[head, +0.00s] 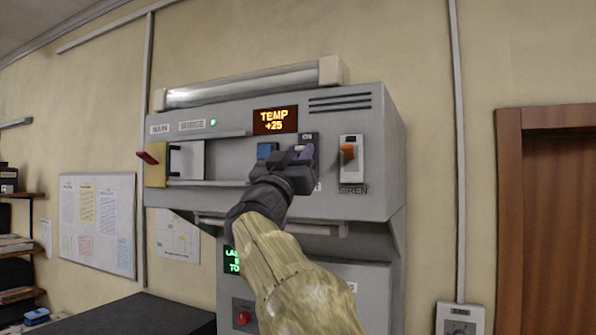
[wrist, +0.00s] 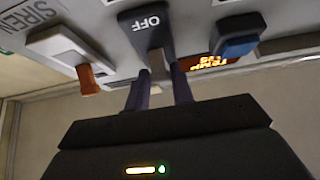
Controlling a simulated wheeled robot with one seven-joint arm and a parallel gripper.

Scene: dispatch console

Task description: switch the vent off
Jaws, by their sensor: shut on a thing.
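A dark grey switch plate (head: 308,137) with ON at its top is on the wall console, between a blue block and the siren switch. In the wrist view, which is upside down, the same plate (wrist: 150,22) shows OFF at its other end. My gripper (head: 292,153) is at this switch, its fingers to either side of the lever. I cannot tell the lever's exact position. No vent label is readable; my gripper covers the area below the switch.
The siren switch (head: 351,170) with an orange handle sits close on the right. The blue block (head: 267,150) is close on the left. A red-handled lever (head: 147,157) is at the console's far left.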

